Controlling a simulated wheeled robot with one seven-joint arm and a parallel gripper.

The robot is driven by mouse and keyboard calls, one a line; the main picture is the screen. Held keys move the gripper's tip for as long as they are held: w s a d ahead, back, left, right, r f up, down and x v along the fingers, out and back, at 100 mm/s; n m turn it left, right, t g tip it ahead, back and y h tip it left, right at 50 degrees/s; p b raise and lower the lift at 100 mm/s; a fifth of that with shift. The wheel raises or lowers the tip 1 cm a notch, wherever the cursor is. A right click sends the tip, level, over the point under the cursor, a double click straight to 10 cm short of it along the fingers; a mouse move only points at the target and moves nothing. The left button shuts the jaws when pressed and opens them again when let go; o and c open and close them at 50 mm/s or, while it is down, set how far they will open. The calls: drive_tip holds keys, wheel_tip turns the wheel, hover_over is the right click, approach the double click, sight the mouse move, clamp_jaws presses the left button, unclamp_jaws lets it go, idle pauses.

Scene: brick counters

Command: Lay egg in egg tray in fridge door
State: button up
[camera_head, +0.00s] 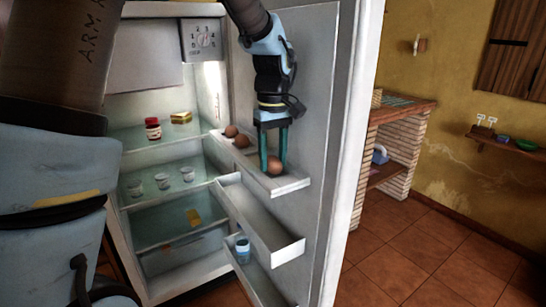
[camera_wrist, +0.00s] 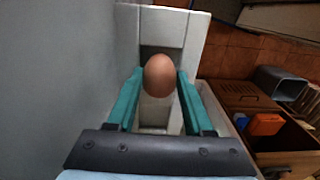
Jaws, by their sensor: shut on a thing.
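A brown egg (camera_head: 274,166) is between the fingers of my gripper (camera_head: 273,165), at the near end of the egg tray (camera_head: 292,183) on the open fridge door (camera_head: 310,90). In the wrist view the egg (camera_wrist: 160,75) sits between the two green fingertips (camera_wrist: 160,78), over a square recess of the pale tray (camera_wrist: 180,28). My gripper is shut on the egg. I cannot tell whether the egg touches the tray. Two other brown eggs, one farther back (camera_head: 231,131) and one nearer (camera_head: 241,141), lie in the same tray.
Below the egg tray are an empty door shelf (camera_head: 262,215) and a lower one holding a blue-lidded jar (camera_head: 243,246). The fridge shelves hold a red-lidded jar (camera_head: 153,128), a yellow tin (camera_head: 181,118) and several small cups. A brick counter (camera_head: 398,150) stands right of the door.

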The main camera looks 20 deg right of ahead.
sight(273, 158)
drive_tip(key=shift+f, duration=0.2)
drive_tip(key=o, duration=0.9)
drive_tip(key=shift+r, duration=0.1)
wheel_tip(273, 158, up, 12)
drive_tip(key=b, duration=0.1)
drive_tip(key=w+a+f+m, duration=0.1)
drive_tip(key=a+f, duration=0.3)
drive_tip(key=a, duration=0.3)
drive_tip(key=w+a+f, duration=0.2)
drive_tip(key=a+f, duration=0.3)
drive_tip(key=a, duration=0.3)
drive_tip(key=s+a+f+m, duration=0.1)
drive_tip(key=s+a+f, duration=0.2)
drive_tip(key=a, duration=0.4)
drive_tip(key=s+a+f+m+t, duration=0.1)
drive_tip(key=s+a+f, duration=0.3)
drive_tip(key=a, duration=0.4)
drive_tip(key=shift+f+t, duration=0.3)
drive_tip(key=shift+f, duration=0.55)
